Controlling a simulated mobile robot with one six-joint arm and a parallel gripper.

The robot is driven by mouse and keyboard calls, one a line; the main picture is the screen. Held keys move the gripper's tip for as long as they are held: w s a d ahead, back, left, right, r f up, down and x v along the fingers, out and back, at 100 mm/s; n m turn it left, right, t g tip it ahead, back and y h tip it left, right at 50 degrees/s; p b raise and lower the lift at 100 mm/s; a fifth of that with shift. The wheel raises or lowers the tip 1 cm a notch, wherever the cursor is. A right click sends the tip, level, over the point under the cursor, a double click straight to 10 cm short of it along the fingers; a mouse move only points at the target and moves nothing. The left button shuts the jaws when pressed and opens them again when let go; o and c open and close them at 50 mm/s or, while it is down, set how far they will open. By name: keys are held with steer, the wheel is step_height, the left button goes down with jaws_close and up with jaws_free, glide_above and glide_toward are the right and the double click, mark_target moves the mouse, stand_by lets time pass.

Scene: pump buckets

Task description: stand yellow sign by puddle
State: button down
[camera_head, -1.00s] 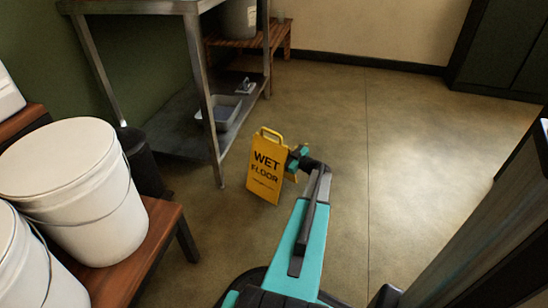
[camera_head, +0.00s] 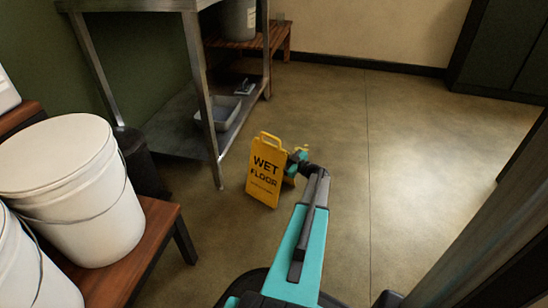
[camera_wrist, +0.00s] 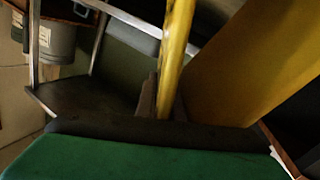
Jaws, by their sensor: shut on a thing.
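The yellow sign (camera_head: 265,172) reads WET FLOOR and is upright in the middle of the head view, its handle at the top. My gripper (camera_head: 298,157) is at the sign's right side, shut on it. In the wrist view the sign (camera_wrist: 245,65) fills the upper right, and a yellow edge runs down between the fingers of my gripper (camera_wrist: 160,100). Whether the sign's feet touch the floor I cannot tell. I see no clear puddle in these frames; a pale sheen lies on the floor at right.
A steel table (camera_head: 206,90) with a grey tub (camera_head: 219,113) on its lower shelf stands close behind the sign. White buckets (camera_head: 75,185) sit on a wooden bench (camera_head: 160,235) at left. A dark cabinet (camera_head: 505,50) is at the far right. The floor (camera_head: 400,150) right of the sign is open.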

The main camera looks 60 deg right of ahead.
steer(key=shift+f, duration=0.1)
stand_by(0.3)
steer(key=c, duration=2.3)
jaws_free()
steer(key=shift+f, duration=0.15)
steer(key=o, duration=0.4)
steer(key=shift+s+r, duration=0.15)
steer(key=shift+r, duration=0.05)
steer(key=shift+s, duration=0.3)
steer(key=s+a+p, duration=0.1)
steer(key=s+p, duration=0.3)
steer(key=s, duration=0.7)
steer(key=shift+s, duration=0.15)
